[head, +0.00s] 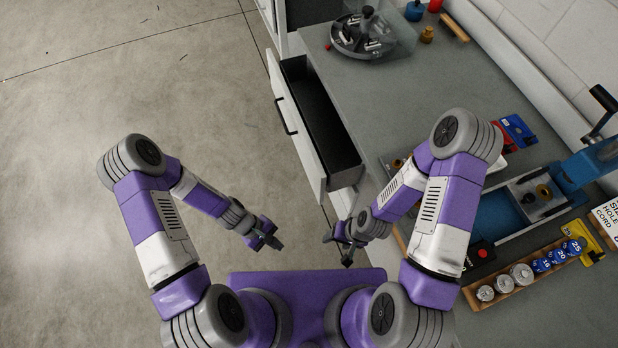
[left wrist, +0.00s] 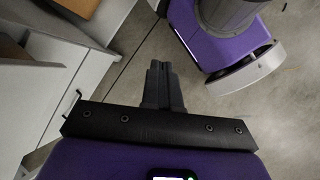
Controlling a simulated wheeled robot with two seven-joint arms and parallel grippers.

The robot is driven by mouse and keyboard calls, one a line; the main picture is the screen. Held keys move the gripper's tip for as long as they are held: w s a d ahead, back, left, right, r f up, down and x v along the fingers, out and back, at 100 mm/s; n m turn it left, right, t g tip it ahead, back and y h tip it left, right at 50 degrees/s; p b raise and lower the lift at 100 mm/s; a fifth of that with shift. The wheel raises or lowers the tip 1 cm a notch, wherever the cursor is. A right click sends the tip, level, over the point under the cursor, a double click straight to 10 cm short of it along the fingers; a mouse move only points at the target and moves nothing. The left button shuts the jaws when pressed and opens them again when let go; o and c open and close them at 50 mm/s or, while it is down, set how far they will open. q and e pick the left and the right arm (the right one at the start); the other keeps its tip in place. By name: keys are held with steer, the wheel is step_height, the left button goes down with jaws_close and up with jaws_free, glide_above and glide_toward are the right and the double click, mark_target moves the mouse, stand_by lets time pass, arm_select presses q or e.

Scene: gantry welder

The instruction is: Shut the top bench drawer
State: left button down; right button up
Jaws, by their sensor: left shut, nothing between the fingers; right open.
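The top bench drawer (head: 310,130) stands pulled out from the left side of the grey bench in the head view. Its white front carries a dark bar handle (head: 285,117), and its dark inside looks empty. My left gripper (head: 277,243) is shut and empty over the floor, below and left of the drawer's near end, apart from it. It also shows shut in the left wrist view (left wrist: 160,75). My right gripper (head: 338,252) is open and empty, just below the drawer's near corner, near the bench edge. White cabinet fronts (left wrist: 70,85) show at the left of the left wrist view.
The bench top (head: 390,100) holds a round fixture (head: 362,35) at the back, a blue clamp (head: 580,165) at the right and a wooden rack of cylinders (head: 530,272). The concrete floor (head: 130,80) left of the drawer is clear.

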arm_select(q)
steer(key=w+d+f+n+h+b, duration=0.2)
steer(key=w+f+n+h, duration=0.1)
steer(key=w+n+h, duration=0.2)
steer(key=n+t+h+b, duration=0.3)
steer(key=n+t+h, duration=0.3)
steer(key=n+t, duration=0.2)
glide_toward(314, 178)
steer(key=x, duration=0.2)
steer(key=b+x, duration=0.1)
steer(key=x, duration=0.4)
steer(key=shift+s+r+b, duration=0.15)
steer(key=shift+r+b, duration=0.2)
arm_select(e)
step_height(314, 178, down, 8)
arm_select(q)
steer(key=shift+d, duration=0.1)
arm_select(e)
steer(key=shift+s+r, duration=0.1)
steer(key=shift+r, duration=0.05)
